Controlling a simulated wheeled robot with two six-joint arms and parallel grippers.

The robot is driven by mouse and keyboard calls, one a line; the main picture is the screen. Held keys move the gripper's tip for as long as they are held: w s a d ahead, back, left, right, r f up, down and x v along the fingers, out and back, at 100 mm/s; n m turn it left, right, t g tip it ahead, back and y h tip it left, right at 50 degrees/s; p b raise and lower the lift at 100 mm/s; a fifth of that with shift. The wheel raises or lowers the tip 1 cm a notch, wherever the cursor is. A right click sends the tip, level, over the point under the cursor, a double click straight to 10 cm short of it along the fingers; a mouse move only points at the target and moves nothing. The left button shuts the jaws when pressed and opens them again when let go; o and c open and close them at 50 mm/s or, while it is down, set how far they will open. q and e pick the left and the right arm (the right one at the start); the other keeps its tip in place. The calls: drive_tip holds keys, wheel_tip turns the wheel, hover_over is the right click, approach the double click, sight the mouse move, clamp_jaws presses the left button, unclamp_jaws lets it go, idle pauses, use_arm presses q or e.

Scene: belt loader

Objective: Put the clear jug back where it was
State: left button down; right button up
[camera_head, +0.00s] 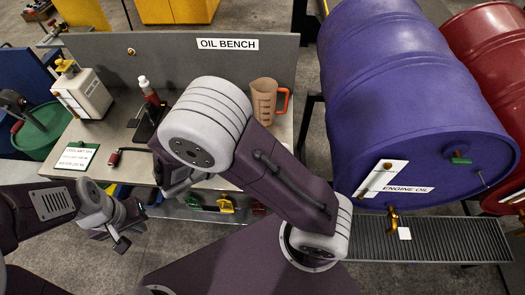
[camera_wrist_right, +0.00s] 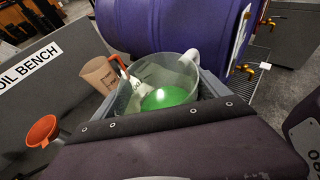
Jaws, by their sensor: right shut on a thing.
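The clear jug (camera_wrist_right: 133,98) with bright green liquid in it shows in the right wrist view. My right gripper (camera_wrist_right: 163,106) is shut on it, with grey finger parts beside it. In the head view my right arm hides the jug and that gripper. My left gripper (camera_head: 131,226) is open and empty, low at the left in front of the bench. A tan jug (camera_head: 263,98) with an orange-red handle stands at the bench's right end; it also shows in the right wrist view (camera_wrist_right: 98,75).
The bench (camera_head: 110,125) carries a white canister (camera_head: 85,94), a bottle (camera_head: 149,92), a card (camera_head: 76,157) and a red-handled tool (camera_head: 115,157). A blue engine oil drum (camera_head: 405,90) lies on its side at right above a drip grate (camera_head: 440,242). A green drum (camera_head: 48,125) stands at left.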

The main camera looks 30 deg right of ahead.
drive_tip(key=w+d+f+p, duration=0.1)
drive_tip(key=w+d+f, duration=0.6)
drive_tip(key=f, duration=0.3)
drive_tip(key=shift+w, duration=0.5)
drive_tip(key=shift+f, duration=0.1)
drive_tip(key=shift+f, duration=0.15)
drive_tip(key=o, duration=1.9)
drive_tip(key=shift+o, duration=0.2)
